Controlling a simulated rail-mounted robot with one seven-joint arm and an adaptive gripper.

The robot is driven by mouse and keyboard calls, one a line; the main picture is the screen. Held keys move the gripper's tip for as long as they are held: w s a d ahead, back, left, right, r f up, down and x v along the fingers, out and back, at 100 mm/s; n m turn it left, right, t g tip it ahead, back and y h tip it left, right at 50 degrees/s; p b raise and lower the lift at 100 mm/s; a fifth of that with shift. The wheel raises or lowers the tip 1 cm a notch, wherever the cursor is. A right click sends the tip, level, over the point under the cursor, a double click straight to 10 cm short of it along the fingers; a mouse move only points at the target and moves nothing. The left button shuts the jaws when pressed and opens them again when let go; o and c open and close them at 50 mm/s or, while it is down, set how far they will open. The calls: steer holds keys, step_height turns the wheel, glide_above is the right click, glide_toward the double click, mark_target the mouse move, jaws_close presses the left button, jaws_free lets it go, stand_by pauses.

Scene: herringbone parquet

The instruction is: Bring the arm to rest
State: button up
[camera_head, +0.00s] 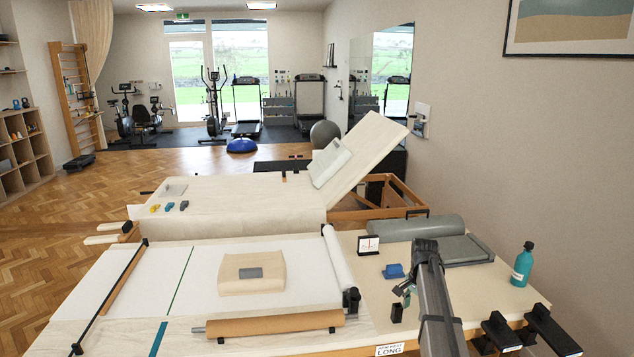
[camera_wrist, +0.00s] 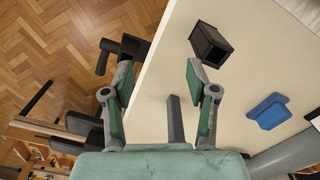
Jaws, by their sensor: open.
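My arm (camera_head: 435,295) reaches in over the right part of the near table. My gripper (camera_wrist: 158,82) is open, its two green-padded fingers spread apart with nothing between them. In the head view the gripper is small and mostly hidden by my arm, near a small black open box (camera_head: 397,313). In the wrist view the black box (camera_wrist: 210,45) stands on the tabletop just past the right finger, apart from it as far as I can tell. A label reading "ARM REST LONG" (camera_head: 390,350) sits at the table's front edge.
A blue block (camera_head: 393,271) lies near the gripper; it also shows in the wrist view (camera_wrist: 270,112). A white card (camera_head: 369,244), grey roll (camera_head: 410,228) and teal bottle (camera_head: 522,264) stand around. A beige cushion (camera_head: 252,284) and brown roll (camera_head: 275,324) lie left.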

steer(key=s+a+f+n, duration=0.4)
steer(key=s+a+f, duration=0.15)
steer(key=s, duration=0.45)
steer(key=s+a+f+n, duration=0.4)
steer(key=s+a+f, duration=0.15)
steer(key=s, duration=0.45)
steer(key=s+a+f+n, duration=0.3)
steer(key=s+a+f, duration=0.3)
steer(key=s, duration=0.4)
steer(key=s+f+g, duration=0.2)
steer(key=s+f, duration=0.4)
steer(key=s, duration=0.3)
steer(key=s+d+f+g, duration=0.1)
steer(key=s+f+g, duration=0.1)
steer(key=s+f, duration=0.5)
steer(key=s+f+g, duration=0.2)
steer(key=s+f, duration=0.4)
steer(key=s, duration=0.7)
steer(key=shift+s+d+f+n+g, duration=0.15)
steer(key=shift+n+g, duration=0.15)
steer(key=shift+g, duration=0.1)
